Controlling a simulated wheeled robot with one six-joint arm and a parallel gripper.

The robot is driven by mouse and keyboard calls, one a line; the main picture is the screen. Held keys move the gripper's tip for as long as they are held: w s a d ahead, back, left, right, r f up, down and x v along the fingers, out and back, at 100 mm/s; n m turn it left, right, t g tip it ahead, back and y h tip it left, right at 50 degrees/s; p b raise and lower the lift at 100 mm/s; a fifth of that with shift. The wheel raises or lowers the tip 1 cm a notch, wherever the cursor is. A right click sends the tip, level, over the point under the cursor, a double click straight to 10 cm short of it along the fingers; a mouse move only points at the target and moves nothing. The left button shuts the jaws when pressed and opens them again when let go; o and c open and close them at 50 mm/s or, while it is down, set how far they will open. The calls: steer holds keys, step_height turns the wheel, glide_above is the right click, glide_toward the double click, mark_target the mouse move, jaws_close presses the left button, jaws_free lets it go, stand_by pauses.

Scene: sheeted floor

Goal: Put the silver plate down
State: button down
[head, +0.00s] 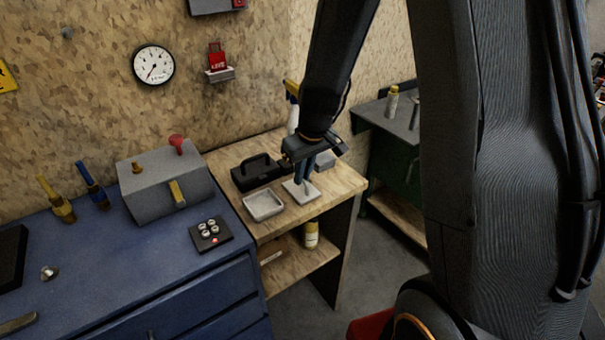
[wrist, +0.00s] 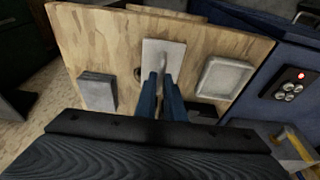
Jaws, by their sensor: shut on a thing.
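The silver plate (head: 301,193) is a small flat pale-grey rectangle with an upright handle, at the front middle of the wooden table. In the wrist view the plate (wrist: 154,48) lies just beyond my fingertips, with its handle between them. My gripper (head: 304,181) points down from above, its blue fingers shut on the handle. The fingers also show in the wrist view (wrist: 162,80). The plate looks level and is at or very close to the tabletop; I cannot tell whether it touches. The fingers partly hide the plate.
The wooden table (head: 338,190) also bears a shallow grey tray (head: 263,205) left of the plate, a black toolbox (head: 247,180) behind, and a grey block (head: 325,160) to the right. A blue workbench (head: 130,260) with a red-lit button panel (head: 210,234) adjoins at left.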

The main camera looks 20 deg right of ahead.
steer(key=shift+f, duration=0.15)
steer(key=c, duration=1.8)
jaws_free()
steer(key=shift+c, duration=0.2)
steer(key=shift+r, duration=0.4)
steer(key=a+b+v, duration=0.1)
steer(key=b+v, duration=0.2)
steer(key=v, duration=0.8)
steer(key=s+d+f+m+g, duration=0.1)
steer(key=s+f+m, duration=0.2)
steer(key=s+f, duration=0.4)
steer(key=s, duration=0.7)
steer(key=shift+m+h, duration=0.3)
steer(key=shift+h, duration=0.1)
